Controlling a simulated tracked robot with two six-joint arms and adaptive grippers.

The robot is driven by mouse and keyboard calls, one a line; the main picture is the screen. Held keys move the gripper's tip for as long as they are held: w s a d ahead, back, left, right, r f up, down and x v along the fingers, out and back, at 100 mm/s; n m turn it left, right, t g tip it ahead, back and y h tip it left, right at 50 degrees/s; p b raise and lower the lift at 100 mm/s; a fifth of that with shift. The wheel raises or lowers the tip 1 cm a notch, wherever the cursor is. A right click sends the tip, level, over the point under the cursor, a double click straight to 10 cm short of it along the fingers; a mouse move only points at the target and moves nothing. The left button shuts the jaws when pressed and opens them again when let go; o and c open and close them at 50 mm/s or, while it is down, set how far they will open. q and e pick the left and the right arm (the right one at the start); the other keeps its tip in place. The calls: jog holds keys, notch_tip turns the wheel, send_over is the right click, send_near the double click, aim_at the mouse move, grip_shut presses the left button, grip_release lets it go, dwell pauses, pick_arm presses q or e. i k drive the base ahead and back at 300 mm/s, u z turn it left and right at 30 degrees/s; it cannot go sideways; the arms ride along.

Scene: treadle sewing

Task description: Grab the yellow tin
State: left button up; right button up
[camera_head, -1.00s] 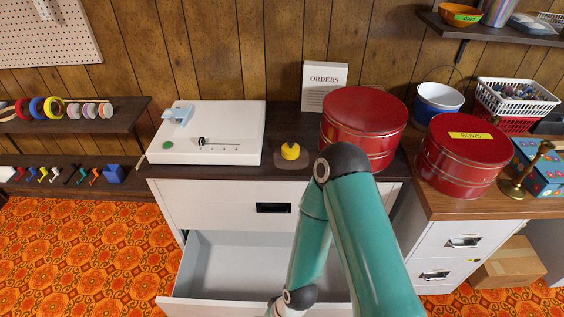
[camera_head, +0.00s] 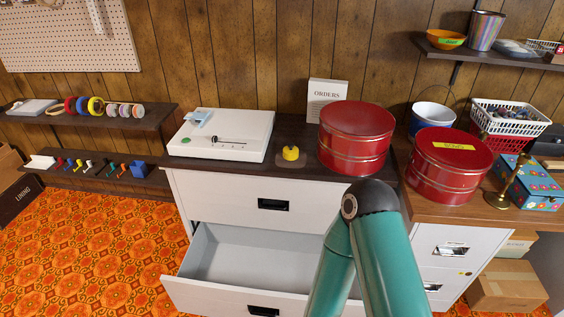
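A small round yellow thing (camera_head: 290,153), which looks like the yellow tin, sits on a small brown pad on the dark top (camera_head: 240,174) of the white drawer cabinet. It stands between the white box-like device and a large red round tin. One teal arm of mine rises from the bottom edge, right of the middle, its dark elbow in front of the cabinet. Neither of my grippers is in view.
The white device (camera_head: 222,134) is left of the yellow thing, the red tin (camera_head: 356,137) right of it, and the ORDERS sign (camera_head: 326,98) behind. The cabinet's lower drawer (camera_head: 262,262) is pulled open and looks empty. A second red tin (camera_head: 448,165) stands farther right.

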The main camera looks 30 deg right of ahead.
aim_at(289, 157)
jog(key=z, duration=0.15)
jog(key=i, duration=0.9)
jog(key=u, duration=0.05)
